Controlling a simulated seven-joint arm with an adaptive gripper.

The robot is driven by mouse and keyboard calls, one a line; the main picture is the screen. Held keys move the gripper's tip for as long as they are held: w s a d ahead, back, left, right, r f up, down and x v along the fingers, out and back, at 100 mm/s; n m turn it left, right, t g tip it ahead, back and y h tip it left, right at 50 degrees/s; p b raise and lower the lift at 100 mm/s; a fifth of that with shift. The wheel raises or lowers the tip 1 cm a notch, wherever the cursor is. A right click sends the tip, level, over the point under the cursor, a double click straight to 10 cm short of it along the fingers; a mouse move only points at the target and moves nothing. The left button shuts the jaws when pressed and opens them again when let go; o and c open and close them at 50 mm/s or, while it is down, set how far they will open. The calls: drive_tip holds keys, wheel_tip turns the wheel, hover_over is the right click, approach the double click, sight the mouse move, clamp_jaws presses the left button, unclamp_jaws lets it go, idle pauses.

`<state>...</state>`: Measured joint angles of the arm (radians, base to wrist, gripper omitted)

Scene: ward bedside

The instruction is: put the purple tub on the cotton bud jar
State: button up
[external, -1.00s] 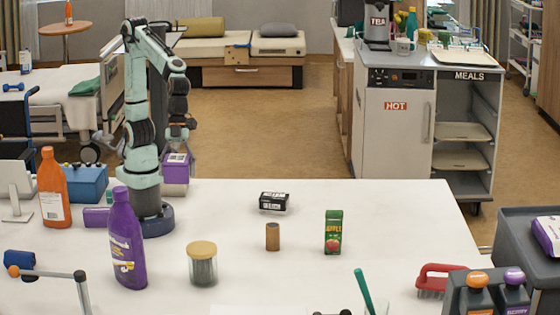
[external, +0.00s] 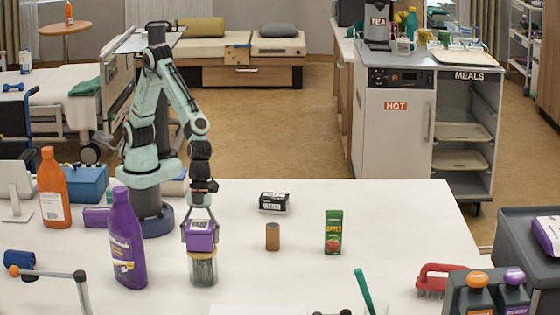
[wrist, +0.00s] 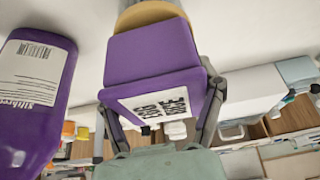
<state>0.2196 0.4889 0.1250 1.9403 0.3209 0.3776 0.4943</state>
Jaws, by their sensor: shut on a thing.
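The purple tub (external: 201,241) is held in my gripper (external: 200,228), right above the cotton bud jar (external: 203,271). The jar is clear with a tan lid and stands upright on the white table. The tub's lower edge covers part of the lid; I cannot tell whether it rests on it. In the wrist view the tub (wrist: 150,48) is between my gripper's fingers (wrist: 162,108), and the tan lid (wrist: 150,13) shows just beyond it.
A tall purple bottle (external: 126,240) stands close left of the jar, and it shows large in the wrist view (wrist: 30,95). A brown cylinder (external: 272,237), a black-and-white box (external: 274,202) and a green juice carton (external: 333,232) stand to the right. The front middle table is fairly clear.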

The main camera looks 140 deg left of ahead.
drive_tip(key=shift+f, duration=0.15)
drive_tip(key=o, duration=1.2)
drive_tip(key=shift+a+r, duration=0.1)
drive_tip(key=shift+r, duration=0.35)
drive_tip(key=v, duration=1)
drive_tip(key=s+a+n+g+y, duration=0.1)
drive_tip(key=s+a+n, duration=0.2)
drive_tip(key=s, duration=0.5)
drive_tip(key=s+a+n+g+y, duration=0.1)
drive_tip(key=s+a+n, duration=0.2)
drive_tip(key=s, duration=0.6)
drive_tip(key=s+a+n+g+y, duration=0.1)
drive_tip(key=s+a+n, duration=0.3)
drive_tip(key=s, duration=0.4)
drive_tip(key=shift+s+r+y, duration=0.25)
drive_tip(key=shift+s+y, duration=0.05)
drive_tip(key=shift+y, duration=0.2)
